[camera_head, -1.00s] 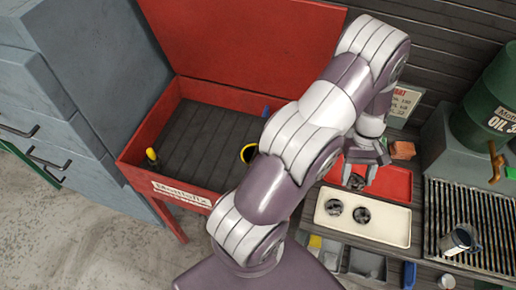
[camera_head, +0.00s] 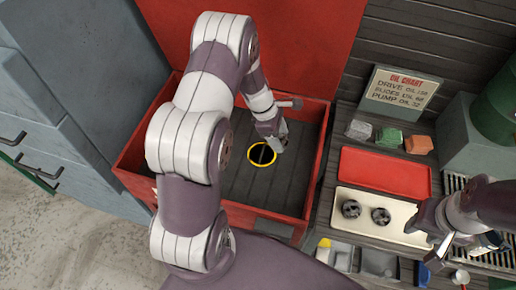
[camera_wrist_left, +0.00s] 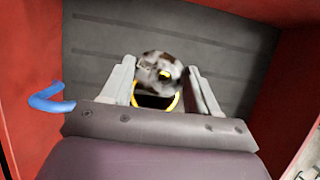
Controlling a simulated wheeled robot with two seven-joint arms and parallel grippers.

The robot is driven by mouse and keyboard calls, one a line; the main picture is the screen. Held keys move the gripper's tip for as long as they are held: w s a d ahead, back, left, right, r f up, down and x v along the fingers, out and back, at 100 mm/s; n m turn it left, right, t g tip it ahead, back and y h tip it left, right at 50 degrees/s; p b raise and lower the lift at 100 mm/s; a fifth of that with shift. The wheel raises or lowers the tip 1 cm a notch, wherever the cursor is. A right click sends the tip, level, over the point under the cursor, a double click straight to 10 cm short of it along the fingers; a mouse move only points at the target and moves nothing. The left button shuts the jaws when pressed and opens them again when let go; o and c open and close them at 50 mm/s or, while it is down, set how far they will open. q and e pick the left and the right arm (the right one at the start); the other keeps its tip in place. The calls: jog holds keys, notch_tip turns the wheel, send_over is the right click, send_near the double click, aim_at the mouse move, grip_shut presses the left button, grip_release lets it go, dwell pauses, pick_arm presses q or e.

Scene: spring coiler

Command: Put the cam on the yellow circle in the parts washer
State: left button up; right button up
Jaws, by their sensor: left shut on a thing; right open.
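The cam (camera_wrist_left: 158,70) is a mottled grey metal piece between the fingers of my left gripper (camera_wrist_left: 165,85) in the left wrist view. My left gripper (camera_head: 276,140) is shut on it inside the red parts washer (camera_head: 318,150), just above and right of the yellow circle (camera_head: 249,156). The yellow circle (camera_wrist_left: 176,102) has a dark middle and is partly hidden behind the cam in the left wrist view. I cannot tell the cam's exact height above the floor. My right gripper (camera_head: 428,228) is open at the right edge of the cream tray.
An empty red tray (camera_head: 385,172) and a cream tray (camera_head: 372,240) with two dark round parts (camera_head: 351,209) lie right of the washer. Coloured blocks (camera_head: 418,144) and an oil chart (camera_head: 398,90) stand behind. A blue hooked piece (camera_wrist_left: 50,98) shows in the washer.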

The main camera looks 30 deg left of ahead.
pick_arm(q)
send_over(264, 155)
jog(key=a, duration=0.1)
notch_tip(264, 155, down, 3)
jog(key=shift+p, duration=0.3)
notch_tip(264, 155, down, 4)
jog(key=shift+s+a+r, duration=0.1)
jog(key=shift+s+a, duration=0.05)
jog(key=shift+f, duration=0.3)
jog(key=shift+f, duration=0.1)
jog(key=shift+f, duration=0.15)
jog(key=o, duration=1.2)
jog(key=shift+r, duration=0.2)
